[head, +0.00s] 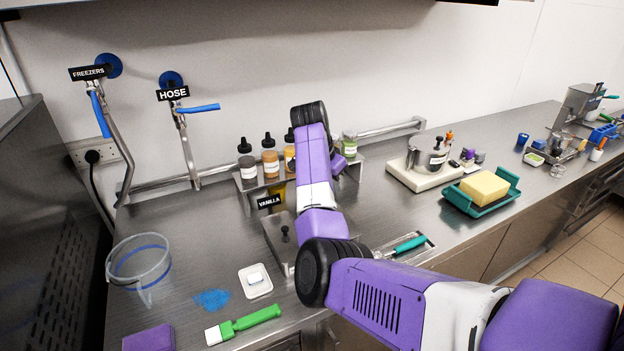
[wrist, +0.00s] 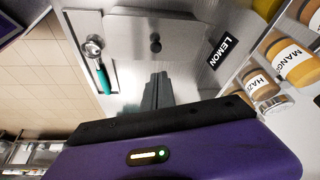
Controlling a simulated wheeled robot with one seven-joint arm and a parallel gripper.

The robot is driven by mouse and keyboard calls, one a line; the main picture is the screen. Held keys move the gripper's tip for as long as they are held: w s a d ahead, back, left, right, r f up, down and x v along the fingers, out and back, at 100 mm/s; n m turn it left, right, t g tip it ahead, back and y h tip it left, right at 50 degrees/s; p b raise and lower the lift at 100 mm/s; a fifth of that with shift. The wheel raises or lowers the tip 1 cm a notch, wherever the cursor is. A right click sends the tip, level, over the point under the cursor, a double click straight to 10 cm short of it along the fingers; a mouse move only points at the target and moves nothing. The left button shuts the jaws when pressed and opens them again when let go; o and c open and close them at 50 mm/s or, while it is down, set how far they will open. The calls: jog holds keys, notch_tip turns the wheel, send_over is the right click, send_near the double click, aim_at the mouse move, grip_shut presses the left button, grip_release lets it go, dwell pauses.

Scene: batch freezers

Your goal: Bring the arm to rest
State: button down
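My purple arm reaches over the steel counter (head: 190,235) in the head view, bent at a dark joint and extending toward the bottle rack. My gripper (wrist: 158,78) shows in the wrist view as dark grey fingers that look closed together, with nothing visible between them. Its fingertips point toward a steel lid (wrist: 125,40) with a black knob; the gap between them is hard to judge. In the head view the fingers are hidden behind the arm.
Labelled bottles (head: 246,165) stand on a steel rack near the arm's far end. A teal-handled scoop (head: 408,244) lies right of the arm. A clear bucket (head: 138,262), green brush (head: 245,323) and white dish (head: 255,280) are left.

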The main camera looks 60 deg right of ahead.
jog(key=w+d+r+n+t+h, duration=0.5)
jog(key=w+r+t+h, duration=0.1)
jog(key=s+a+f+n+t+y+b, duration=0.1)
jog(key=s+a+f+n+t, duration=0.25)
jog(key=a, duration=0.65)
jog(key=s+a+f+n+t+y+b, duration=0.15)
jog(key=a+n+t, duration=0.3)
jog(key=a, duration=0.45)
jog(key=s+a+f+n+t+b, duration=0.1)
jog(key=s+a+f+n+t, duration=0.25)
jog(key=a, duration=0.65)
jog(key=s+a+f+n+g+y+b, duration=0.1)
jog(key=s+a+f+n+y+b, duration=0.1)
jog(key=s+a, duration=0.9)
jog(key=s+a+f+n+y+b, duration=0.2)
jog(key=s+a+f+y, duration=0.2)
jog(key=s+a, duration=0.7)
jog(key=s+y, duration=0.2)
jog(key=s, duration=0.4)
jog(key=shift+a+g, duration=0.35)
